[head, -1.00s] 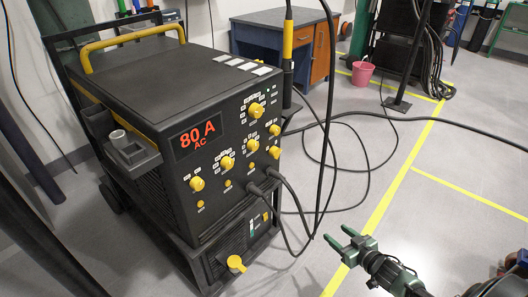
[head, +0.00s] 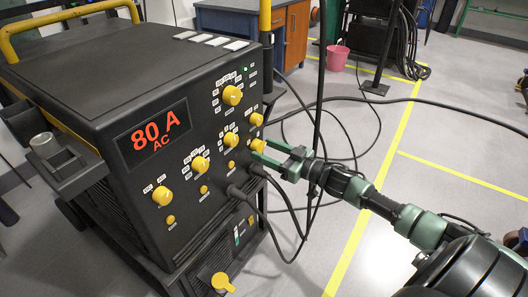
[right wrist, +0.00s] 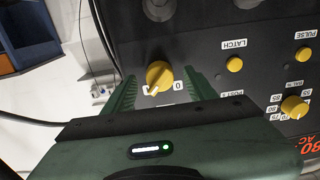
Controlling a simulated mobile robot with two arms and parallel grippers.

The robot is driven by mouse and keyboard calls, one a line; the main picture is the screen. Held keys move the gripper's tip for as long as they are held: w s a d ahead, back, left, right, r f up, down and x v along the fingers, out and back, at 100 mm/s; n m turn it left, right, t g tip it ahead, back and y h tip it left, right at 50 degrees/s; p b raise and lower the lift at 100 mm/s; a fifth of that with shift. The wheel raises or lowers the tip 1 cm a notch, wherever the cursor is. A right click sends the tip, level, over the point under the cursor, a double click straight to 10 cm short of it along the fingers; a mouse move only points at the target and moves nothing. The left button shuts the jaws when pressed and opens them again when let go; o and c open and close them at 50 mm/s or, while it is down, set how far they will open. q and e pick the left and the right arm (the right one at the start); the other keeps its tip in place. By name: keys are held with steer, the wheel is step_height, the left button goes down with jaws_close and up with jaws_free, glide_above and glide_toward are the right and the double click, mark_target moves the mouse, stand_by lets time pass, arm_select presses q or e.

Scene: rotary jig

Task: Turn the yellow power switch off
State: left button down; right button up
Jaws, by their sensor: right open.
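The yellow power switch (head: 257,146) is a round knob low at the right side of the black machine's front panel. In the right wrist view the switch (right wrist: 159,76) shows close up, with a 0 label at its right. Its white mark points down and left, away from the 0. My right gripper (head: 262,152) is at the panel by the switch. In the right wrist view the open fingers (right wrist: 160,88) lie left and right of the switch with gaps beside it; whether the tips touch the panel cannot be told. My left gripper is not in view.
Other yellow knobs (head: 200,164) and small buttons (right wrist: 234,64) sit close to the switch. Black cables (head: 252,197) leave the panel just below and hang to the floor.

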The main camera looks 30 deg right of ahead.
steer(key=shift+w+a, duration=0.2)
steer(key=shift+w, duration=0.3)
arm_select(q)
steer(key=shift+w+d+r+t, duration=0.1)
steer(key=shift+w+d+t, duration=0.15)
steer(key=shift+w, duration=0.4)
